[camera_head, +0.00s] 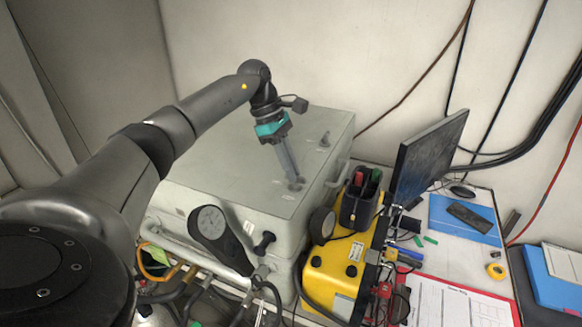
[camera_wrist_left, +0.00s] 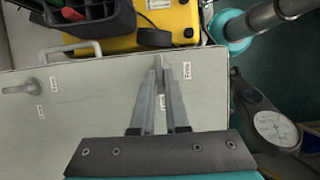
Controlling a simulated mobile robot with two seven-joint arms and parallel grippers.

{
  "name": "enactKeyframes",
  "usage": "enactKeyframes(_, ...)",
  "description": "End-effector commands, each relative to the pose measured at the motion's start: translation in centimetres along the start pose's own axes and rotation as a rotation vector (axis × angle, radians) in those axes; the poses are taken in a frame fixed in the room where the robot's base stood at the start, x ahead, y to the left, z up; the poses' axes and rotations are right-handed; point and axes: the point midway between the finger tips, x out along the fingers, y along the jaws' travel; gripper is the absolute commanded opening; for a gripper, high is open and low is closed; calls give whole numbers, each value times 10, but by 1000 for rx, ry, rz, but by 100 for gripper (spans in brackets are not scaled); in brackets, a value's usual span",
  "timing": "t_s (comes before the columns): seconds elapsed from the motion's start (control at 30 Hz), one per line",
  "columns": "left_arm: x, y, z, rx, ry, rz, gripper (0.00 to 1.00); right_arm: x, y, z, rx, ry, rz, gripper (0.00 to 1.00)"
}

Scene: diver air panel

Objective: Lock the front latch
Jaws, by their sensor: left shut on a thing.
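A pale grey case (camera_head: 225,155) has two small latches on its lid. The front latch (camera_head: 296,186) is at the lid's near right edge, mostly hidden by my left gripper (camera_head: 293,179). In the left wrist view, the gripper's two long grey fingers (camera_wrist_left: 160,64) close around the front latch's grey handle (camera_wrist_left: 160,68), which shows as a narrow strip between them. Whether the latch is locked cannot be told. The rear latch (camera_head: 324,139) stands free farther back; it also shows in the left wrist view (camera_wrist_left: 18,88). My right gripper is out of view.
A yellow unit (camera_head: 335,268) with a dark tool caddy (camera_head: 360,198) stands right of the case. A monitor (camera_head: 430,155) is behind them. A dial gauge (camera_head: 211,223) and hoses crowd the case's front. The rest of the lid is clear.

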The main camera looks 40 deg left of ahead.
Motion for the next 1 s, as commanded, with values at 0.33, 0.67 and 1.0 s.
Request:
enactKeyframes(0.33, -1, 1, 0, 7, 1, 2, 0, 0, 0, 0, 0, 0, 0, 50)
enactKeyframes(0.67, 0, 0, 0, 5, 1, 0, 42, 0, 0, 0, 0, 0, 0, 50)
enactKeyframes(1.0, -7, 0, 0, 4, 1, 1, 42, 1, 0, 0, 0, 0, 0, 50)
